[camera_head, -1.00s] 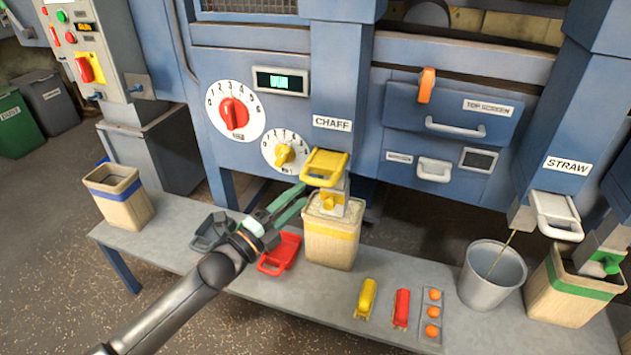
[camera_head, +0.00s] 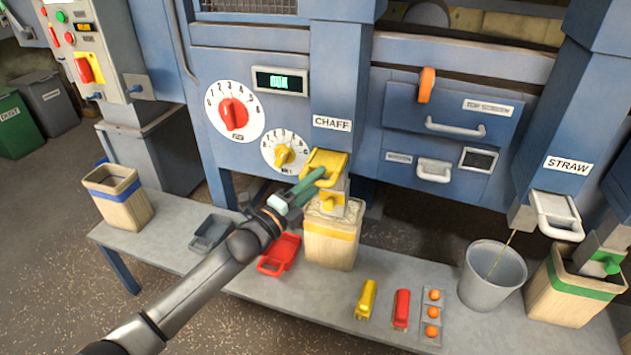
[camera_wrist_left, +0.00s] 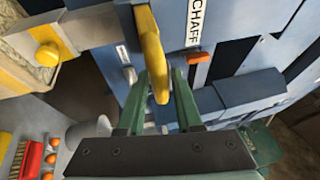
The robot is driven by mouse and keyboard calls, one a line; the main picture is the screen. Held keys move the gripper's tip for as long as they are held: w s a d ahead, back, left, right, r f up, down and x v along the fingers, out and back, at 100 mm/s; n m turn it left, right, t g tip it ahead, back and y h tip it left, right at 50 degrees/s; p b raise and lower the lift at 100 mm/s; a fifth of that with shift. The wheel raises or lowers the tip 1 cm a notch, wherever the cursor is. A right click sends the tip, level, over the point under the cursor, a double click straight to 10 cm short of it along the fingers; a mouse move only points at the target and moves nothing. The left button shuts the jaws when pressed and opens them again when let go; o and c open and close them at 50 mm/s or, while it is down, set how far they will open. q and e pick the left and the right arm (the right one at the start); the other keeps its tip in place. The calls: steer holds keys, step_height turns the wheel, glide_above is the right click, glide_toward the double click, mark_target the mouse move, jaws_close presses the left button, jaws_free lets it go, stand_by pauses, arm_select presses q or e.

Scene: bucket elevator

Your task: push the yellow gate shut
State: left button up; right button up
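The yellow gate (camera_head: 327,160) sticks out of the blue chute marked CHAFF, with its looped handle toward me. In the left wrist view, the gate's yellow handle (camera_wrist_left: 152,52) runs down between my two green fingers. My left gripper (camera_head: 314,179) is at the handle's front left and hides part of it. It also shows in the left wrist view (camera_wrist_left: 160,72), its fingers apart with a gap beside the handle. I cannot tell whether a finger touches it. My right gripper is in neither view.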

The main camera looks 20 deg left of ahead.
arm_select(q)
jaws_close()
steer(key=shift+w, duration=0.1)
stand_by(1.0)
